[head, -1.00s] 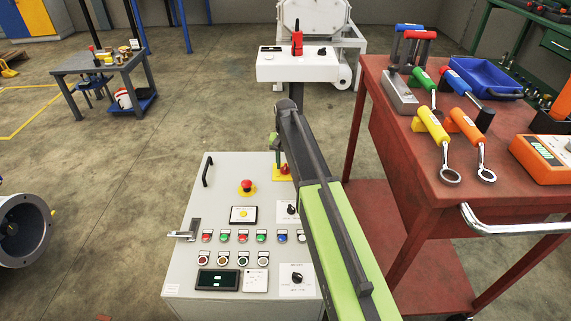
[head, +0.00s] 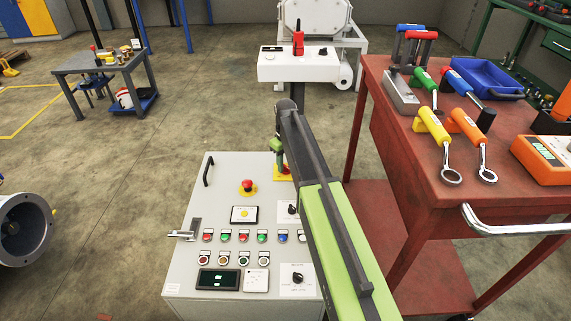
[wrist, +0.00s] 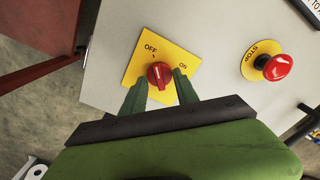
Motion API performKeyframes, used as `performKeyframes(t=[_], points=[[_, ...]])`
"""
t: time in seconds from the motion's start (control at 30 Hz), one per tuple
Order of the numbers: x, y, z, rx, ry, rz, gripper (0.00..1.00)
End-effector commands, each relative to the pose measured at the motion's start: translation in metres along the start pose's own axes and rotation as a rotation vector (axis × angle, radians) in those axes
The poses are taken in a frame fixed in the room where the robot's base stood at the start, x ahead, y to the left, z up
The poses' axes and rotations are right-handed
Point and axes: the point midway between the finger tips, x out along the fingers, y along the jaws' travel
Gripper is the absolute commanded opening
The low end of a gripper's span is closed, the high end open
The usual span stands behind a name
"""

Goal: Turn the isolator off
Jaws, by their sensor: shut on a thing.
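The isolator is a red rotary knob (wrist: 160,72) on a yellow plate (wrist: 136,68) marked OFF and ON. In the wrist view, the green fingers of my gripper (wrist: 161,82) lie on either side of the knob, shut on it. The knob's grip ridge runs roughly up and down in that view; its exact setting is hard to tell. In the head view, the yellow plate (head: 283,179) shows at the cabinet's far right corner, under my gripper (head: 281,168). The knob is hidden there behind the fingers.
The grey control cabinet (head: 190,270) carries a red emergency stop (head: 247,187) left of the isolator, plus several buttons and selector knobs. My arm covers its right side. A red tool table (head: 400,170) stands close on the right. A white machine (head: 310,67) stands behind.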

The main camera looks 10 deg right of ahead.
Motion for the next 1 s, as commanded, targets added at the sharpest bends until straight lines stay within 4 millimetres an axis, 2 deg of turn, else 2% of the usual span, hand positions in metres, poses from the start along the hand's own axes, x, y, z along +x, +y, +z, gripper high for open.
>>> performKeyframes(t=[0.3, 0.77, 0.8, 0.93, 1.0], points=[[0.0001, -0.0005, 0.0004, -0.086, -0.001, -0.001, 0.0], [0.0001, -0.0003, 0.0005, -0.096, -0.001, -0.001, 0.0], [0.0001, -0.0003, 0.0005, -0.096, -0.001, -0.001, 0.4], [0.0001, -0.0001, 0.0005, -0.096, -0.001, -0.001, 0.56], [0.0001, 0.0, 0.0005, -0.095, 0.0, -0.001, 0.56]])
